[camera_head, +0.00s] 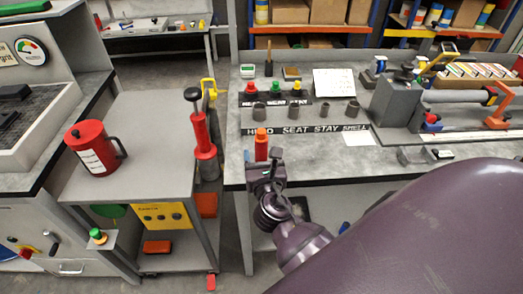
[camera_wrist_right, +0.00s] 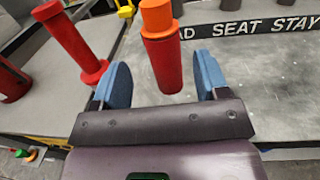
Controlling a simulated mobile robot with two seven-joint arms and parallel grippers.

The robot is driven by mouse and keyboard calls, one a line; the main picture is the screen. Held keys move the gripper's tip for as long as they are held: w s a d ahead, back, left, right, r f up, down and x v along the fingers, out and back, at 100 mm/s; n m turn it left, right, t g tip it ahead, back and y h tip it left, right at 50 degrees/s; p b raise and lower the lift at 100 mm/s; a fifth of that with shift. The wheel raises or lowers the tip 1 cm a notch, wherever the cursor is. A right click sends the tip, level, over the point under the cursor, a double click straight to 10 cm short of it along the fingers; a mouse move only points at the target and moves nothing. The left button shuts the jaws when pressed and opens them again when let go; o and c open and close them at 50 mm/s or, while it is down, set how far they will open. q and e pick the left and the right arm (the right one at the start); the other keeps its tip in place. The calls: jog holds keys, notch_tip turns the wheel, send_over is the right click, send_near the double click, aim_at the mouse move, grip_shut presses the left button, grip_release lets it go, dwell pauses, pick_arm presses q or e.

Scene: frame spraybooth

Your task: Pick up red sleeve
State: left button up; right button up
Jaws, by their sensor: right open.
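The red sleeve (camera_head: 261,151) is a short upright red cylinder with an orange top, near the front edge of the grey bench. It also shows in the right wrist view (camera_wrist_right: 165,64). My right gripper (camera_head: 263,160) is at the bench's front edge, right at the sleeve. In the right wrist view its blue fingers (camera_wrist_right: 161,75) stand apart, one on each side of the sleeve, with a visible gap on both sides. The sleeve's lower end is close to the gripper's palm edge. My left gripper is not in view.
The grey bench (camera_head: 220,178) carries a lettered strip (camera_head: 305,130) with several grey cylinders behind the sleeve. A clamp (camera_head: 425,155) lies at right.

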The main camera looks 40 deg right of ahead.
jog(key=shift+d+x, duration=0.25)
jog(key=shift+x, duration=2.65)
jog(key=shift+s+f, duration=0.1)
jog(key=shift+s, duration=0.05)
jog(key=c, duration=1)
